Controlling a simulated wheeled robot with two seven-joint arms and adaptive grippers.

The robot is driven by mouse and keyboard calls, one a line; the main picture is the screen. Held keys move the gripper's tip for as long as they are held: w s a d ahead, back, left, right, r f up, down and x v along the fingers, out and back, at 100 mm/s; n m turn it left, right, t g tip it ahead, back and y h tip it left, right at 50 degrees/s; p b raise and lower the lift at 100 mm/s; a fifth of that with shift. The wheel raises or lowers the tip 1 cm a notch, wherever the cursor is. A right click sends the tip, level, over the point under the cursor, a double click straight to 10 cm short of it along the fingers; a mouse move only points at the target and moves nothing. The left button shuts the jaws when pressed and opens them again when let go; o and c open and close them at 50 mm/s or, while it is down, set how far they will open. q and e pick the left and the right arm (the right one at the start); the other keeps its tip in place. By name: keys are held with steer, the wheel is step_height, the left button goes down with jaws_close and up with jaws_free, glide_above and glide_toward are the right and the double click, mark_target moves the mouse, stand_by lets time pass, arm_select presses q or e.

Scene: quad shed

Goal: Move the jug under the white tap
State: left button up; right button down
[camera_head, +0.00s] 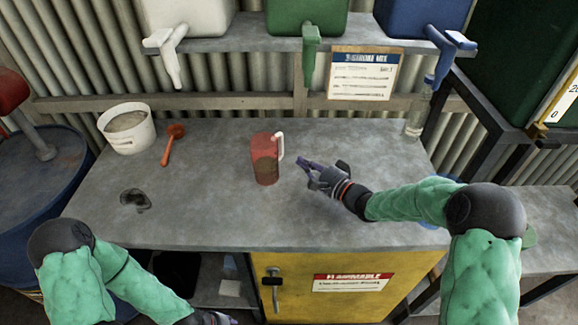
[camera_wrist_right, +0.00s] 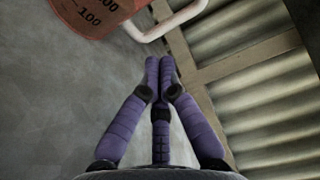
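The jug (camera_head: 264,160) is red and see-through with a white handle (camera_head: 281,146) on its right side and dark contents low inside. It stands upright on the grey bench, below and slightly left of the green tap. The white tap (camera_head: 170,62) hangs from the white container at the upper left. My right gripper (camera_head: 303,165) is just right of the jug, apart from it; its purple fingertips meet with nothing between them. In the right wrist view, the fingertips (camera_wrist_right: 160,65) point toward the handle (camera_wrist_right: 168,22). My left gripper (camera_head: 215,318) is mostly cut off at the bottom edge.
A clear bottle (camera_head: 416,115) stands at the back right. The bench below the white tap looks clear right of the scoop.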

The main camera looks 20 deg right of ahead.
steer(key=shift+w+a+b, duration=0.3)
steer(key=shift+a, duration=0.45)
steer(key=shift+w+a+b, duration=0.25)
steer(key=shift+w+a, duration=0.1)
steer(key=shift+a, duration=0.35)
steer(key=shift+w+a+b, duration=0.3)
steer(key=shift+a, duration=0.45)
arm_select(q)
step_height(320, 180, down, 2)
steer(key=shift+f, duration=0.1)
